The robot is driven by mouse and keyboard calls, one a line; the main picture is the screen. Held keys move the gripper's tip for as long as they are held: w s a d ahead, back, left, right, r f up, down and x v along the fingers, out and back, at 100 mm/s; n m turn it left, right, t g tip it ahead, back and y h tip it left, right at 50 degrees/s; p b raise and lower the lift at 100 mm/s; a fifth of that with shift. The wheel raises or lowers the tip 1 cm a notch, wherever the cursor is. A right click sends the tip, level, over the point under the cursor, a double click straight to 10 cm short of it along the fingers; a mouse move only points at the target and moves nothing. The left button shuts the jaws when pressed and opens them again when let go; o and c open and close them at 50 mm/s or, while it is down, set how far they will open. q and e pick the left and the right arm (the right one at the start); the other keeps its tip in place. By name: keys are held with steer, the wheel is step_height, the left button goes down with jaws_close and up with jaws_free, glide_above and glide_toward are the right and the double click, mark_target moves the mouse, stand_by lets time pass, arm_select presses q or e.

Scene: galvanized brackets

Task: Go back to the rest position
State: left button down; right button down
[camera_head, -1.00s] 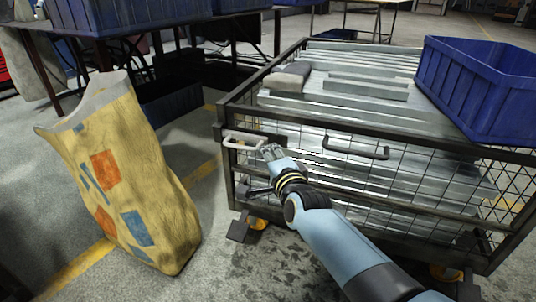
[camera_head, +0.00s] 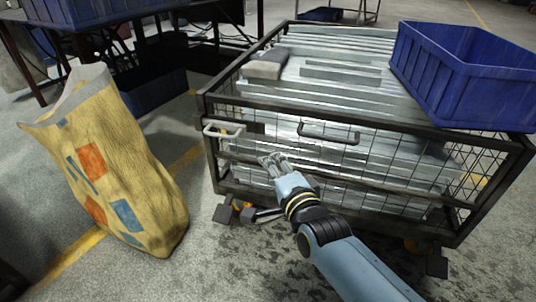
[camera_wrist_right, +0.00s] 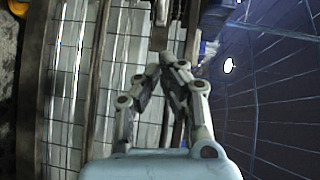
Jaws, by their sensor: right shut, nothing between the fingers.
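My right gripper (camera_head: 270,160) is in front of the mesh side of the wheeled cage cart (camera_head: 375,122), below its top rail. Its fingers are shut and empty. In the right wrist view the gripper (camera_wrist_right: 160,68) shows its fingertips together, with the cart's mesh and bars behind them. A pale handle (camera_head: 222,131) sits at the cart's near left corner, apart from the gripper. My left gripper is in neither view.
A yellow paper sack (camera_head: 125,165) stands on the floor left of the cart. A blue crate (camera_head: 465,85) and a grey block (camera_head: 265,64) rest on the cart's metal pieces. A dark blue bin (camera_head: 150,95) is behind the sack. Floor between sack and cart is clear.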

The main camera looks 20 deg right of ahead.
stand_by(0.4)
